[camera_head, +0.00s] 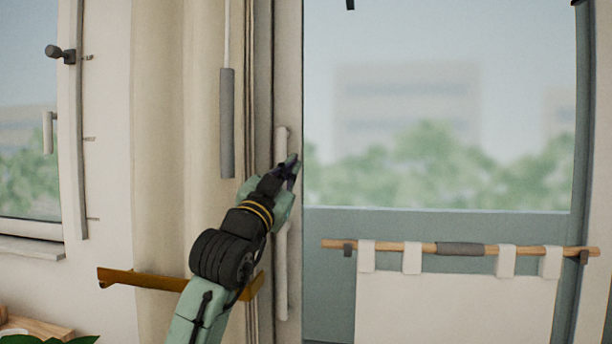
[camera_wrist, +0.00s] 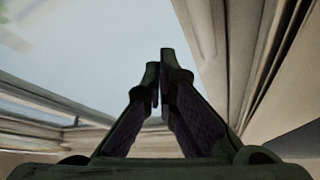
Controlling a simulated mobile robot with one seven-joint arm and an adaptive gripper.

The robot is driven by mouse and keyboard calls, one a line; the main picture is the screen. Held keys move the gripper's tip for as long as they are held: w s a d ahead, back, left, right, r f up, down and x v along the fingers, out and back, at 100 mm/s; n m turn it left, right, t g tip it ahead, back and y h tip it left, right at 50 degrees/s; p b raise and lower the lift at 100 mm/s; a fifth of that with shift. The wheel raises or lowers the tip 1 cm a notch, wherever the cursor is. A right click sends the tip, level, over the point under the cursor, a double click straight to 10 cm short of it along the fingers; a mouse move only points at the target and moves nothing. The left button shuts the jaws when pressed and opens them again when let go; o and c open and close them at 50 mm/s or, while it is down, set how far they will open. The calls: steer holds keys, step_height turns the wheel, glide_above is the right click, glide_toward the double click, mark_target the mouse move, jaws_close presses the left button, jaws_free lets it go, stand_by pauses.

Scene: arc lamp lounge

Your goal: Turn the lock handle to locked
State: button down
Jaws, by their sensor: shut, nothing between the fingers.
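My gripper (camera_head: 291,167) is shut and empty, in front of the door's frame near the glass. In the wrist view the fingertips (camera_wrist: 163,72) point at pale glass, with no handle clearly seen there. A long pale upright bar handle (camera_head: 281,270) is on the door frame; my gripper and wrist cover part of it. I cannot tell whether they touch. At the left window are a small white upright handle (camera_head: 47,132) and a dark knob (camera_head: 56,52) on its frame. I cannot tell which of these is the lock handle.
A grey weight (camera_head: 227,122) hangs on a cord left of my gripper. A cream curtain (camera_head: 160,150) hangs beside my arm, with an orange-brown band (camera_head: 135,279) behind the arm. A wooden rod (camera_head: 400,245) with a white cloth (camera_head: 455,300) crosses the door at right.

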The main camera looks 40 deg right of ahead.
steer(key=a, duration=0.2)
steer(key=s+a+b, duration=0.1)
steer(key=a, duration=0.1)
steer(key=shift+a, duration=0.2)
stand_by(0.4)
